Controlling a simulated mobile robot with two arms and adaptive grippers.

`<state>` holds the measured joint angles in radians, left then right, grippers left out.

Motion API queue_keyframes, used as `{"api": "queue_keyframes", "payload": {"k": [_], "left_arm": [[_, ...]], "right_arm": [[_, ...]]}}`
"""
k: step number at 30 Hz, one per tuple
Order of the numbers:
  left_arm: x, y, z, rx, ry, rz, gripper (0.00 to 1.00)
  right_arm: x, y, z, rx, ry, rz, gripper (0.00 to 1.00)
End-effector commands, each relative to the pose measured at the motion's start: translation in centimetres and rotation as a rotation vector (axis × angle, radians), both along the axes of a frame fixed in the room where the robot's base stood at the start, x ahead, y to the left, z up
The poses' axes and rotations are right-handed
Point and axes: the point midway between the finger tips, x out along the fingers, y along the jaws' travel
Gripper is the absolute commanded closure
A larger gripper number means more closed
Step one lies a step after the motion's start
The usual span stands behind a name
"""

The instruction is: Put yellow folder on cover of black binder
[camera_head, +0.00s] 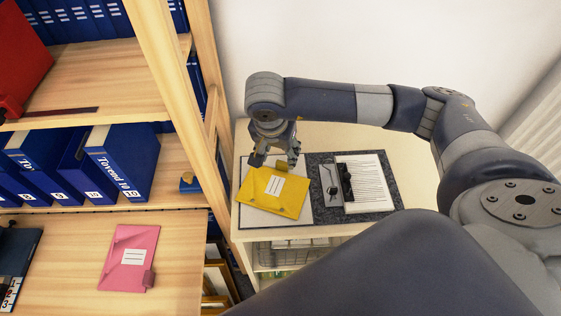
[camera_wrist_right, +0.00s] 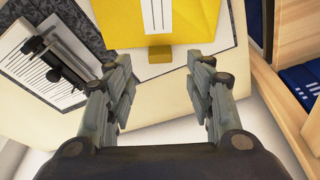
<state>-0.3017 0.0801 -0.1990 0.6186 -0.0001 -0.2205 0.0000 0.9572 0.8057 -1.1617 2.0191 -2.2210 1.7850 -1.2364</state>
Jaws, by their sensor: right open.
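The yellow folder (camera_head: 259,200), with a white label and a small tab, lies flat on the pale left inner cover (camera_head: 249,221) of the open binder. It also shows at the top of the right wrist view (camera_wrist_right: 192,18). The binder (camera_head: 375,216) has a dark speckled edge, a metal clip (camera_head: 346,182) and printed pages on its right half. My right gripper (camera_head: 275,159) is open and empty at the folder's far edge, near the tab. In the right wrist view the tab (camera_wrist_right: 160,53) shows between the fingers, apart from them. My left gripper is not in view.
The binder lies on a cream cabinet (camera_head: 243,138). Left of it, a wooden shelf unit (camera_head: 180,245) holds several blue binders (camera_head: 122,165), a red box (camera_head: 22,60) and a pink folder (camera_head: 131,250). A pale wall is behind.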

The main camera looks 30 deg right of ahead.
Motion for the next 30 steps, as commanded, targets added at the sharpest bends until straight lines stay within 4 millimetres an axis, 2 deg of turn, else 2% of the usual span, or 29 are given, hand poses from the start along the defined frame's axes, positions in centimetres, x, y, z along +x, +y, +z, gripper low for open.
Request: {"api": "queue_keyframes", "payload": {"k": [4, 9, 30], "left_arm": [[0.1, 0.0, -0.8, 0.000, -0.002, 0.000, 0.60], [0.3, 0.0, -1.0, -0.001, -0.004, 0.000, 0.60], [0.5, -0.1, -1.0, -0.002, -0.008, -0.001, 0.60]], "right_arm": [[-0.4, 0.6, 2.5, 0.001, -0.004, 0.002, 0.51], [-0.8, 0.9, 4.2, 0.000, 0.000, -0.001, 0.51], [-0.9, 0.9, 4.6, 0.000, 0.001, 0.000, 0.51]]}}
